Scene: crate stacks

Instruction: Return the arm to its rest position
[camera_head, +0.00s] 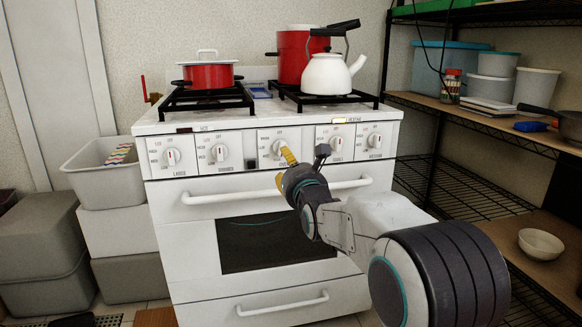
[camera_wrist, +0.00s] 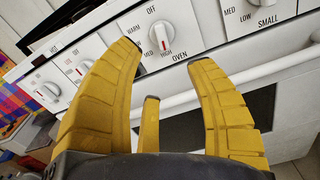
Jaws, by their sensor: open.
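My gripper (camera_head: 284,166) is extended in front of the white stove (camera_head: 190,237), close to the middle oven knob (camera_head: 281,147). In the wrist view the yellow fingers of my gripper (camera_wrist: 165,75) are spread apart with nothing between them. The oven knob (camera_wrist: 160,35) shows beyond the fingers, and its pointer is turned toward the lower right, near MED and HIGH. I cannot tell from the pictures whether a finger touches the knob or the panel. The oven handle (camera_head: 215,198) runs behind my gripper and is partly hidden.
A red pot (camera_head: 208,76), a taller red pot (camera_head: 292,60) and a white kettle (camera_head: 327,76) stand on the stove. A shelf rack (camera_head: 435,103) is at the right. Grey crates (camera_head: 40,235) and a whitish open crate (camera_head: 85,178) are stacked at the left.

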